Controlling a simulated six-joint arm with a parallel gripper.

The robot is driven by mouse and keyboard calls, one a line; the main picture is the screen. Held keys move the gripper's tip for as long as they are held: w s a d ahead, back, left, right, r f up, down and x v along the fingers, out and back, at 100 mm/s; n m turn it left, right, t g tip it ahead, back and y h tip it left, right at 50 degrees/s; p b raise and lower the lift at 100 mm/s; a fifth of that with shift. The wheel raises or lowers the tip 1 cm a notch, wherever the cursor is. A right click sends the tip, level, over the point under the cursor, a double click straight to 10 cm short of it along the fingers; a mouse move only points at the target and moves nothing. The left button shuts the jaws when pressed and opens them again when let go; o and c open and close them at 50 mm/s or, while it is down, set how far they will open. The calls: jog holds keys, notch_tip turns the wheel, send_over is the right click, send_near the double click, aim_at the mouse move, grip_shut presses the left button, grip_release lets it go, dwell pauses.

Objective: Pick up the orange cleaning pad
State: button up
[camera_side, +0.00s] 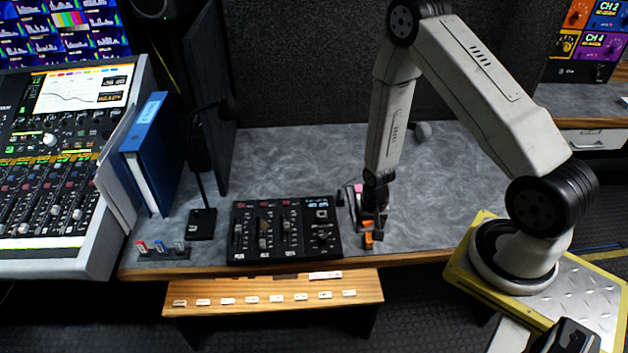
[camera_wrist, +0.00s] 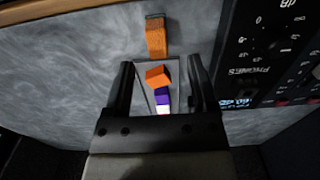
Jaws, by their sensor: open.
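Two orange pieces show near my gripper. One, an orange pad with a dark grey end (camera_wrist: 156,40), lies on the grey worktop beyond my fingertips, toward the wooden front edge; it looks like the lower orange piece in the side view (camera_side: 368,241). The other, an orange block (camera_wrist: 157,77), shows between my fingers in the wrist view, in line with purple and white pieces (camera_wrist: 162,100). I cannot tell for certain which is the cleaning pad. My gripper (camera_wrist: 161,64) is open, pointing down; in the side view (camera_side: 373,212) it partly hides these pieces.
A black fader panel (camera_side: 284,230) stands close left of my gripper. Farther left are a small toggle-switch strip (camera_side: 162,249), a dark stand (camera_side: 201,224), a blue binder (camera_side: 146,146) and a mixing console (camera_side: 58,170). The worktop (camera_side: 285,155) behind is mostly clear.

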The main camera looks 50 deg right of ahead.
aim_at(369, 237)
jog(key=shift+f, duration=0.2)
jog(key=shift+s+f, duration=0.15)
jog(key=shift+f, duration=2.3)
grip_shut()
